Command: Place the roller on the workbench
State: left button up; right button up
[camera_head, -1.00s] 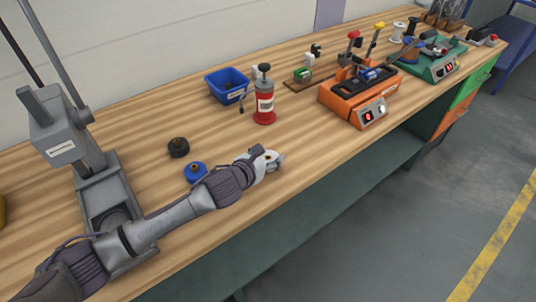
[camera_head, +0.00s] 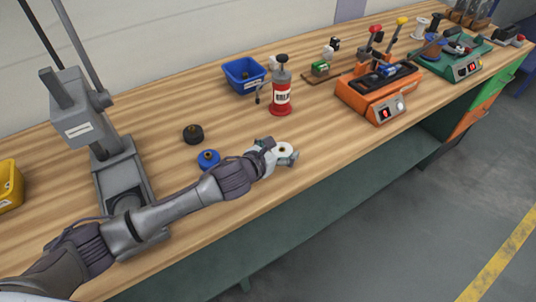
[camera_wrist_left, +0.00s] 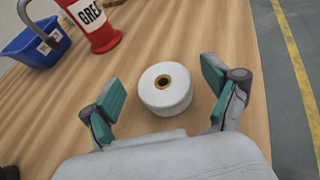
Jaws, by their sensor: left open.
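A white roller (camera_wrist_left: 166,88) with a brass-coloured bore stands on the wooden workbench (camera_wrist_left: 190,30). In the head view the roller (camera_head: 285,149) is partly hidden by my left gripper (camera_head: 281,154), near the bench's front edge. In the left wrist view the left gripper's (camera_wrist_left: 163,92) teal-padded fingers are spread on either side of the roller, with a gap on each side. A black roller (camera_head: 193,134) and a blue roller (camera_head: 208,159) lie on the bench to the left. My right gripper is out of view.
A red grease bottle (camera_head: 281,95) and a blue bin (camera_head: 243,75) stand behind the gripper. A grey press (camera_head: 90,130) is at left, a yellow bin (camera_head: 9,184) beyond it. An orange device (camera_head: 378,92) and a green device (camera_head: 450,58) stand at right. Bench right of the gripper is clear.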

pick_arm(q)
jog(key=v, duration=1)
jog(key=shift+s+a, duration=0.2)
jog(key=shift+s, duration=0.15)
